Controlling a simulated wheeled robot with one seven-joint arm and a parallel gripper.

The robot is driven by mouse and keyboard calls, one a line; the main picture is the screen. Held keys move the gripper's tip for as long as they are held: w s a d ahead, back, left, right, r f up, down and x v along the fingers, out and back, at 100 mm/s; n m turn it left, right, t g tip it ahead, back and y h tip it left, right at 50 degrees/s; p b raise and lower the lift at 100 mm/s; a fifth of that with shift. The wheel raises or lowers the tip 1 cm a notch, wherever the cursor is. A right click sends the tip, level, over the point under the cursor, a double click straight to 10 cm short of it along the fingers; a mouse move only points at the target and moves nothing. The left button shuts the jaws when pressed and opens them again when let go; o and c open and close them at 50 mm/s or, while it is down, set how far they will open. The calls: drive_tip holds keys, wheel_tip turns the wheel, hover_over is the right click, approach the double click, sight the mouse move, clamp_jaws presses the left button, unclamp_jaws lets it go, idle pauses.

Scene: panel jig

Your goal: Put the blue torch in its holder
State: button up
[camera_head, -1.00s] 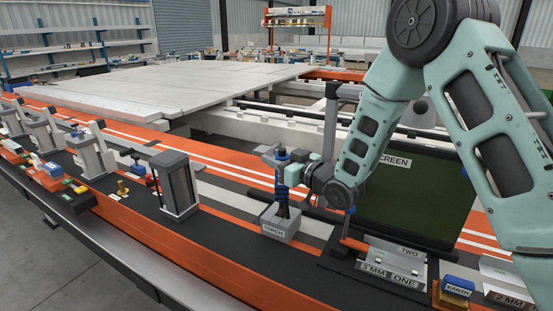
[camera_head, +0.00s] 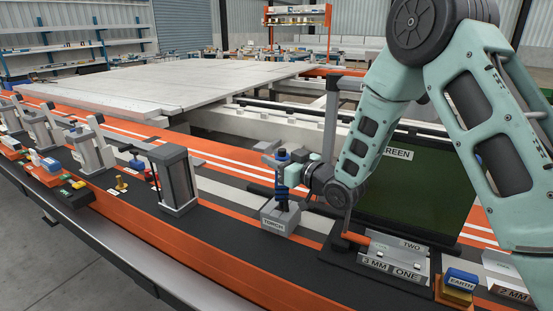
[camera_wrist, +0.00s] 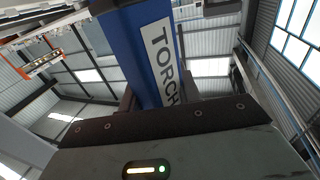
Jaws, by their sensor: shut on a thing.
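The blue torch (camera_head: 283,172) is upright, with a dark lower end. My gripper (camera_head: 290,175) is shut on its blue body from the right. In the wrist view the torch (camera_wrist: 150,50) stands between the jaws, with its TORCH label facing the camera. The holder (camera_head: 279,219) is a grey block labelled TORCH on the bench, directly below the torch. The torch's dark lower end meets the top of the holder and appears to be at or inside its opening. How deep it sits cannot be told.
A dark green screen (camera_head: 418,190) stands to the right, behind my arm. A grey-framed post (camera_head: 175,180) stands to the left. Labelled metal plates (camera_head: 395,258) and a blue EARTH block (camera_head: 462,278) are at front right. Black bench surface is clear left of the holder.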

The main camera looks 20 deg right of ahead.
drive_tip(key=shift+f+b, duration=1.1)
idle(0.3)
drive_tip(key=o, duration=1.1)
